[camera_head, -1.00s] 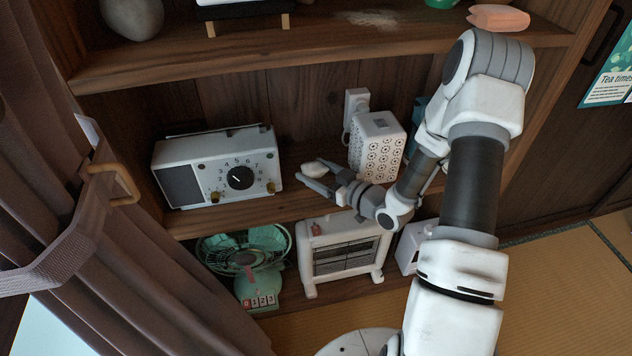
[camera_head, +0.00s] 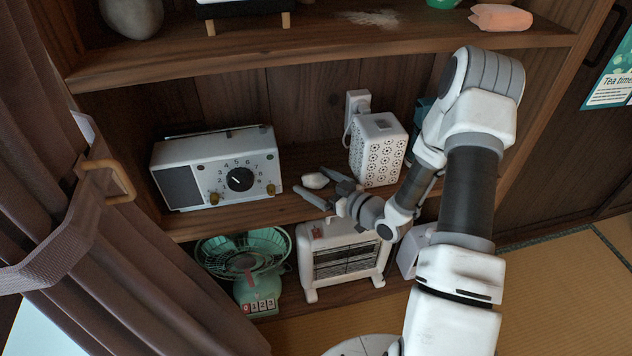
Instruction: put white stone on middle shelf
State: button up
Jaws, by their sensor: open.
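The white stone (camera_head: 315,181) is a small, smooth, pale lump. It appears to rest on the middle shelf (camera_head: 283,207), right of the radio and left of the white patterned box. My gripper (camera_head: 311,181) is open at the shelf's front, its grey fingers spread on either side of the stone. The near finger lies in front of the stone and the far finger is behind and to its right. I cannot tell whether either finger still touches it.
A white radio (camera_head: 216,168) stands on the left of the middle shelf, and a white patterned box (camera_head: 378,150) stands behind my gripper. Below are a green fan (camera_head: 243,262) and a white heater (camera_head: 343,255). The upper shelf (camera_head: 330,45) overhangs. A curtain (camera_head: 60,190) hangs at left.

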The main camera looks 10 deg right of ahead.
jog(key=shift+s+d+r, duration=0.15)
jog(key=shift+r, duration=0.05)
jog(key=p+v, duration=0.3)
jog(key=v, duration=0.8)
jog(key=shift+s+p, duration=0.3)
jog(key=shift+d+f, duration=0.1)
